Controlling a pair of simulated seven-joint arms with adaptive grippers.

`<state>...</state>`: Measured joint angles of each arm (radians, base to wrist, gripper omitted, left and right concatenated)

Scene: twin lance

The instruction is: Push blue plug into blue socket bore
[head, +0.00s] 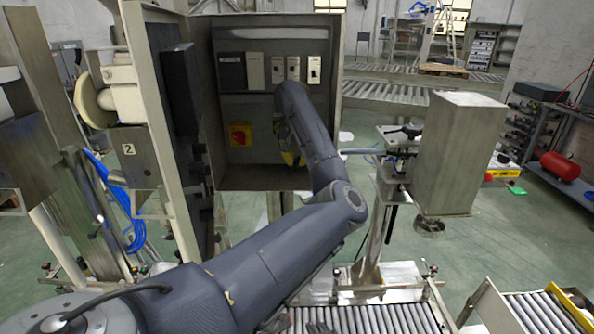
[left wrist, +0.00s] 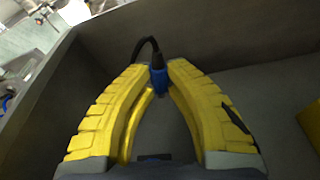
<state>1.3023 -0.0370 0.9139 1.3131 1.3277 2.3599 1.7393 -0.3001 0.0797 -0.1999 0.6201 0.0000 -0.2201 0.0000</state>
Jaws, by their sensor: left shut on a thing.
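My left gripper (left wrist: 160,72) has yellow ribbed fingers that close at their tips on the blue plug (left wrist: 159,80). A black cable leaves the plug's dark top and loops to the left in the left wrist view. In the head view my left arm reaches into the open metal cabinet, and a little of the yellow left gripper (head: 291,157) shows beside the forearm. The plug is hidden there. I cannot make out the blue socket bore in either view. My right gripper is not in view.
The open cabinet (head: 235,177) has grey walls close around the left gripper. Several switch boxes (head: 254,70) line its back wall, above a yellow and red panel (head: 240,134). A metal box on a stand (head: 458,150) is to the right. Roller conveyors (head: 365,320) run along the front.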

